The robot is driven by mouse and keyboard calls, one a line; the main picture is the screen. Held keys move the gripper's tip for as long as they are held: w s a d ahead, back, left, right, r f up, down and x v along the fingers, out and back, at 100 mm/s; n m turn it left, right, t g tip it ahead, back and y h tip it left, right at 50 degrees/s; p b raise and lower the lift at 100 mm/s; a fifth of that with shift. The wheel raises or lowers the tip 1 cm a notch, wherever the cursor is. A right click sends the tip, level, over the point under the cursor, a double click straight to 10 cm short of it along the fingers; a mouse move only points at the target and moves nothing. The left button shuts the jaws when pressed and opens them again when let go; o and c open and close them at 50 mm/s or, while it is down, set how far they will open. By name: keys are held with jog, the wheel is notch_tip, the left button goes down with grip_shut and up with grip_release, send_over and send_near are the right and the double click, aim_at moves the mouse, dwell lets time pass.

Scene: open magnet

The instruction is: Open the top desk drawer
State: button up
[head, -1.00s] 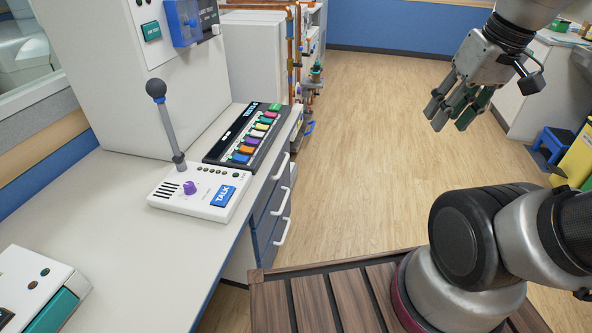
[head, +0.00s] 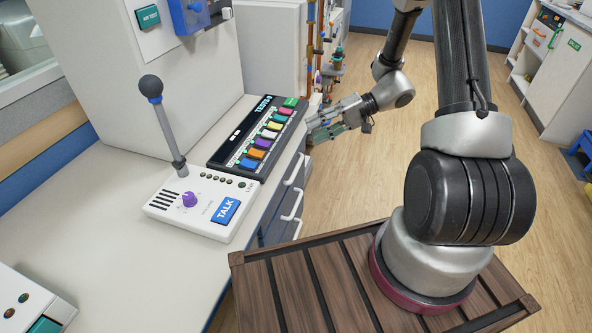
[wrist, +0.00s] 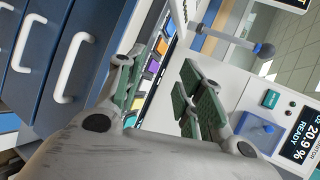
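The top desk drawer is blue with a white bar handle (head: 293,169), at the right side of the desk, and looks closed. In the wrist view, which is turned on its side, the top drawer (wrist: 85,45) and its white handle (wrist: 68,68) are at the left. My gripper (head: 318,126) is beyond and above the handle in the head view, beside the desk's far edge. In the wrist view my gripper (wrist: 155,82) has its green-padded fingers spread apart with nothing between them. The handle lies outside them, to the left, not touched.
Lower drawers with white handles (head: 291,205) sit below. On the desk (head: 120,215) are a talk box with microphone (head: 195,203) and a panel of coloured keys (head: 262,135). Pipework (head: 322,60) stands behind my gripper. The floor (head: 390,160) to the right is clear.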

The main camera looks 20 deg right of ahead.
jog(key=w+d+f+m+t+y, duration=0.1)
jog(key=w+f+m+t, duration=0.25)
jog(key=f, duration=0.85)
jog(key=m+t+h, duration=0.1)
jog(key=m+t, duration=0.1)
jog(key=t, duration=0.2)
send_near(296, 168)
jog(key=w+a+f, duration=0.1)
jog(key=a, duration=0.1)
jog(key=shift+n, duration=0.25)
jog(key=x, duration=0.7)
jog(key=shift+w+a+f, duration=0.1)
jog(key=shift+w+f, duration=0.15)
jog(key=shift+w, duration=0.1)
grip_shut()
